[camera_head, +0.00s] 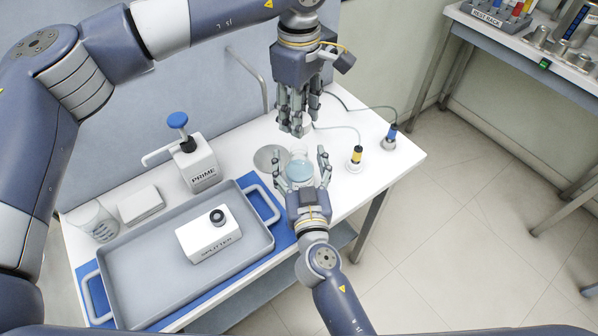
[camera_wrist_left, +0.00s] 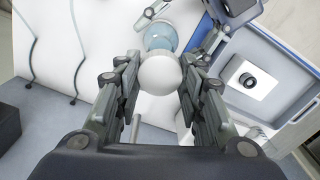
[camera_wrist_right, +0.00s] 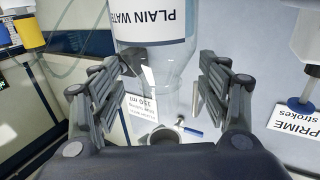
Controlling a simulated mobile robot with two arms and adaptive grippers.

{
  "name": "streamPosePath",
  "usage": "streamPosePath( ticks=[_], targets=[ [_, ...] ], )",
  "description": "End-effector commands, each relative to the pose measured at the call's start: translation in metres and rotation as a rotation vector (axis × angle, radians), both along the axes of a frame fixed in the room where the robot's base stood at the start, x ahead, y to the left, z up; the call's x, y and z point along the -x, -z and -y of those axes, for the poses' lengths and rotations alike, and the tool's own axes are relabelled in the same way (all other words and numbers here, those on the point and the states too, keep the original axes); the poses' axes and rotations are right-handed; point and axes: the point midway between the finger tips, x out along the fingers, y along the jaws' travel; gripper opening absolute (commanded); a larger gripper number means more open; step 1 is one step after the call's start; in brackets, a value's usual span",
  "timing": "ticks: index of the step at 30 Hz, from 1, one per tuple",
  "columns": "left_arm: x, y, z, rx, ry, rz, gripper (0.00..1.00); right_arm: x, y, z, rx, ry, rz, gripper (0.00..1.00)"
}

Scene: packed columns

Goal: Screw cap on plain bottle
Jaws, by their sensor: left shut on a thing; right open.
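The clear plain-water bottle (camera_head: 300,170) stands near the table's front right edge, with bluish water in it. In the right wrist view its label (camera_wrist_right: 158,22) reads upside down as "PLAIN WAT". My right gripper (camera_head: 302,165) is open, with its fingers on either side of the bottle. My left gripper (camera_head: 297,130) hangs above and behind the bottle, fingers pointing down. In the left wrist view it is shut on a round white cap (camera_wrist_left: 160,74), with the bottle (camera_wrist_left: 161,36) beyond it. The cap is mostly hidden by fingers in the head view. It appears apart from the bottle.
A round sink (camera_head: 268,157) lies left of the bottle, below a tap (camera_head: 262,85). A PRIME pump bottle (camera_head: 198,168) and a grey tray (camera_head: 130,258) holding a SPLITTER box (camera_head: 208,238) are left.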

Motion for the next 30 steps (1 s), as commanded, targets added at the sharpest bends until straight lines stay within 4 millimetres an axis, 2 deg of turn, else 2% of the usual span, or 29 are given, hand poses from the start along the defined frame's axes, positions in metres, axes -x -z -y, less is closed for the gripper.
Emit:
streamPosePath(
  ticks=[4, 14, 21, 23, 30],
  targets=[
    [0.0, 0.0, 0.0, 0.0, 0.0, 0.0, 0.27, -0.0101, -0.0004, -0.0015, 0.0, 0.0, 0.0, 0.69],
    [0.0, 0.0, 0.0, 0.0, 0.0, 0.0, 0.27, -0.0118, -0.0003, -0.0018, -0.001, 0.0, 0.0, 0.69],
    [0.0, 0.0, 0.0, 0.0, 0.0, 0.0, 0.27, -0.0117, -0.0001, -0.0017, -0.001, 0.0, -0.001, 0.15],
    [0.0, 0.0, 0.0, 0.0, 0.0, 0.0, 0.27, -0.0116, 0.0001, -0.0017, -0.001, 0.0, -0.001, 0.03],
    [0.0002, 0.0027, -0.0001, -0.001, 0.0, -0.001, 0.27, -0.0114, 0.0012, -0.0016, -0.001, 0.0, -0.003, 0.02]
  ],
)
